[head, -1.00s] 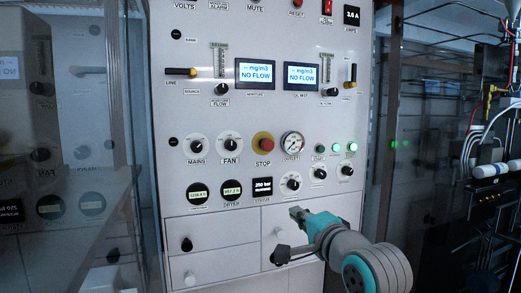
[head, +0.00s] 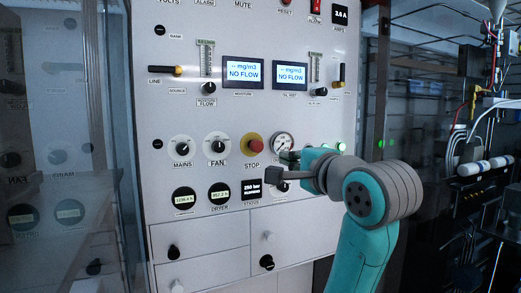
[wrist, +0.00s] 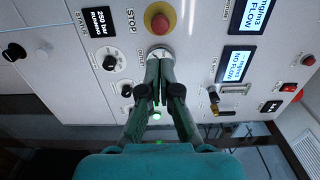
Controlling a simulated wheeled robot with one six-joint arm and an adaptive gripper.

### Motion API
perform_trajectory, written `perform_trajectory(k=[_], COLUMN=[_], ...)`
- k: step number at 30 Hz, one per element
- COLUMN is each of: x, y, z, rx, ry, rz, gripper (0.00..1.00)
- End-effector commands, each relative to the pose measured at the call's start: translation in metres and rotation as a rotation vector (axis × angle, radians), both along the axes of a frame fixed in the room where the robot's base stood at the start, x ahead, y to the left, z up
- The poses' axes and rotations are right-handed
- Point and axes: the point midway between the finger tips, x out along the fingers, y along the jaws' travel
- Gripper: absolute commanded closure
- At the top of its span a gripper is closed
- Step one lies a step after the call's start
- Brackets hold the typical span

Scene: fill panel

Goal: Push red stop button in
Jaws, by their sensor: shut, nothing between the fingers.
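The red stop button (head: 252,144) is a round knob on a yellow ring, with the word STOP under it, in the middle of the white panel (head: 200,120). It also shows in the wrist view (wrist: 159,22), near the top. My gripper (head: 287,156) is to the right of the button and slightly lower, over the round outlet gauge (head: 282,142). In the wrist view my gripper's fingers (wrist: 160,53) are together and empty, with the tips over the gauge, apart from the button. I cannot tell whether the tips touch the panel.
The fan knob (head: 218,143) is left of the button. The black status display (head: 276,188) is below it. Two lit NO FLOW screens (head: 243,72) are above. Drawers with dark knobs (head: 267,262) are at the bottom. Glass doors flank the panel.

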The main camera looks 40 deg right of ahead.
Motion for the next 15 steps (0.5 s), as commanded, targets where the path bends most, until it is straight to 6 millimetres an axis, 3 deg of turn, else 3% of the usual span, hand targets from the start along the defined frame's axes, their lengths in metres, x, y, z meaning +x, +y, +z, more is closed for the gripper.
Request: perform_trajectory(k=[8, 15], x=[0.013, 0.053], y=[-0.003, -0.015], z=[-0.001, -0.001], rx=[0.001, 0.001], ry=[0.002, 0.003], rz=[0.001, 0.001], gripper=[1.0, 1.0])
